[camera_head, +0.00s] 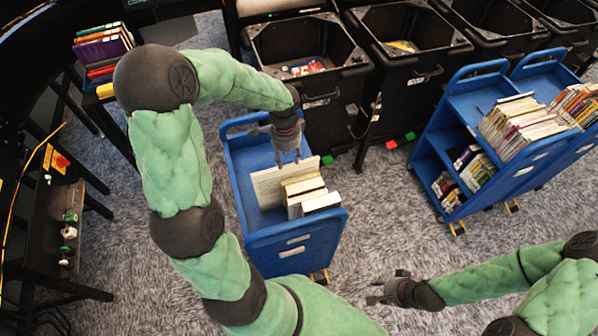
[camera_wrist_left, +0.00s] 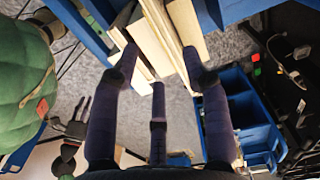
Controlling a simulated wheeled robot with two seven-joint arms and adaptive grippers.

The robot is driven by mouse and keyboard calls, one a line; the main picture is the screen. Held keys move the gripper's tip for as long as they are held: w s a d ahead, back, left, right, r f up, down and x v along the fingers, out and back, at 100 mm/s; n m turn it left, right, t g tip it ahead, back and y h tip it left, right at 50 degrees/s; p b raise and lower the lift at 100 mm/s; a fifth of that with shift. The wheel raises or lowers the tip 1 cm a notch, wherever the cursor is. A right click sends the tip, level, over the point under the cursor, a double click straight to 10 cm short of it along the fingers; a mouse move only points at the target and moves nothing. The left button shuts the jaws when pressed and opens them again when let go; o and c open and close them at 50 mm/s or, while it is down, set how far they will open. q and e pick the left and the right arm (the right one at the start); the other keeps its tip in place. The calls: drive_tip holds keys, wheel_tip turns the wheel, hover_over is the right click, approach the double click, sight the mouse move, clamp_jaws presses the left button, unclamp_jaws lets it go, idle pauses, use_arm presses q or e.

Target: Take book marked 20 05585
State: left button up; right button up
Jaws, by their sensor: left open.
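Several cream-paged books stand in a blue cart (camera_head: 232,165); the pale book (camera_head: 268,186) at the back is wide, and thicker ones (camera_head: 304,188) stand in front. No number is readable, so I cannot tell which is 20 05585. My left gripper (camera_head: 288,160) hangs just above these books, pointing down. In the left wrist view its open fingers (camera_wrist_left: 160,62) spread around the tops of the books (camera_wrist_left: 150,40); contact is unclear. My right gripper (camera_head: 371,293) is empty over the carpet at the lower right, its fingers apart. It also shows in the left wrist view (camera_wrist_left: 72,112).
Black bins (camera_head: 310,95) stand behind the cart. A second blue cart (camera_head: 455,110) with many books is at the right. A stack of books (camera_head: 100,48) sits on a table at the upper left. Carpet between the carts is clear.

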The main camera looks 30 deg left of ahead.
use_arm(q)
drive_tip(key=shift+w+a, duration=0.1)
drive_tip(key=shift+w, duration=0.2)
hover_over(287, 173)
wheel_tip(287, 173, down, 4)
drive_tip(key=shift+f, duration=0.1)
wheel_tip(287, 173, down, 6)
drive_tip(key=shift+a+b, duration=0.1)
drive_tip(key=shift+b, duration=0.4)
clamp_jaws()
